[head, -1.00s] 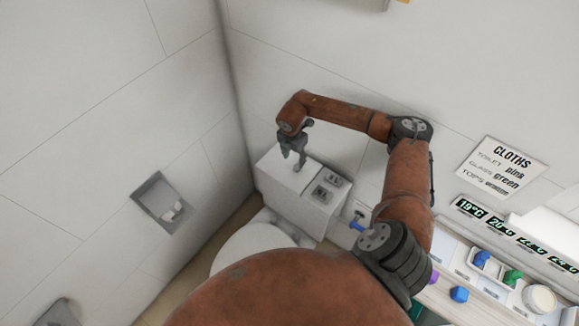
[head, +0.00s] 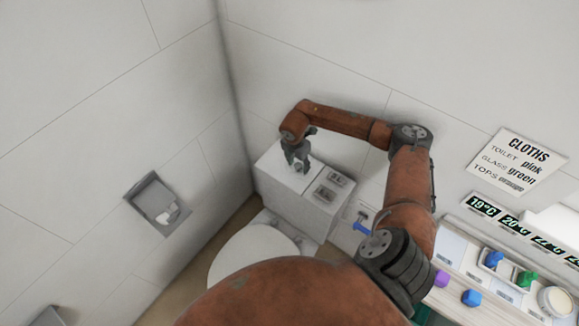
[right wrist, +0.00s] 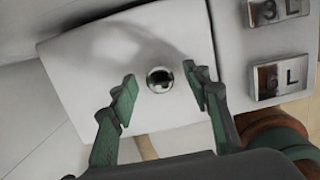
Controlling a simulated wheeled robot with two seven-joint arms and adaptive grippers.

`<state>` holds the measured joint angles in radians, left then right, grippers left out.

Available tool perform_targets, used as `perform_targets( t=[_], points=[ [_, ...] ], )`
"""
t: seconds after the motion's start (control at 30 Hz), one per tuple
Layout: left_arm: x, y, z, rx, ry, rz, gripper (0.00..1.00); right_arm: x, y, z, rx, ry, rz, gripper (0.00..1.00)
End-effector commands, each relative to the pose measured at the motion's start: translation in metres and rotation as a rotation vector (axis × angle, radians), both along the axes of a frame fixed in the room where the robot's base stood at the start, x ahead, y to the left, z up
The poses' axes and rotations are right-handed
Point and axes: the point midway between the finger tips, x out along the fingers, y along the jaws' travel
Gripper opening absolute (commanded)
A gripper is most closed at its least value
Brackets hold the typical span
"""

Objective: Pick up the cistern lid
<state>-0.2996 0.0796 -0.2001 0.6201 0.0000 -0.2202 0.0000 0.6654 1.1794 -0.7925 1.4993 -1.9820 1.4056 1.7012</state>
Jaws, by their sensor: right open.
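The white cistern lid (head: 276,168) lies on top of the cistern (head: 295,208) in the corner, behind the toilet. In the right wrist view the lid (right wrist: 100,62) is a pale square plate with a round shiny knob (right wrist: 159,79) near its middle. My right gripper (head: 297,163) is over the lid and points down. Its two green-padded fingers (right wrist: 158,92) are open, one on each side of the knob, with a gap to it on both sides. I cannot tell the exact height of the fingertips above the lid. My left gripper is not in view.
Two flush plates (right wrist: 279,78) marked 3L and 6L sit beside the lid. The toilet (head: 255,250) is in front of the cistern. Walls stand close behind and left. A shelf with small coloured items (head: 471,297) is at the lower right.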

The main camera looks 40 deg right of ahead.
Motion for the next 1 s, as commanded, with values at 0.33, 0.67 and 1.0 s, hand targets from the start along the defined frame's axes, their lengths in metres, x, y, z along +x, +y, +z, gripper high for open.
perform_targets(
  t=[0.33, 0.67, 1.0],
  points=[
    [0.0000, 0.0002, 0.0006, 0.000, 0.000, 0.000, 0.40, 0.0001, 0.0001, 0.0009, 0.000, 0.000, 0.000, 0.24],
    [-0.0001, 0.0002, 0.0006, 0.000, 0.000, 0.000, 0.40, 0.0000, 0.0003, 0.0009, 0.001, 0.000, 0.000, 0.01],
    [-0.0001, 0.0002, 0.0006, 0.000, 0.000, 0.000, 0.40, 0.0001, 0.0005, 0.0008, 0.001, 0.000, 0.000, 0.00]
  ],
)
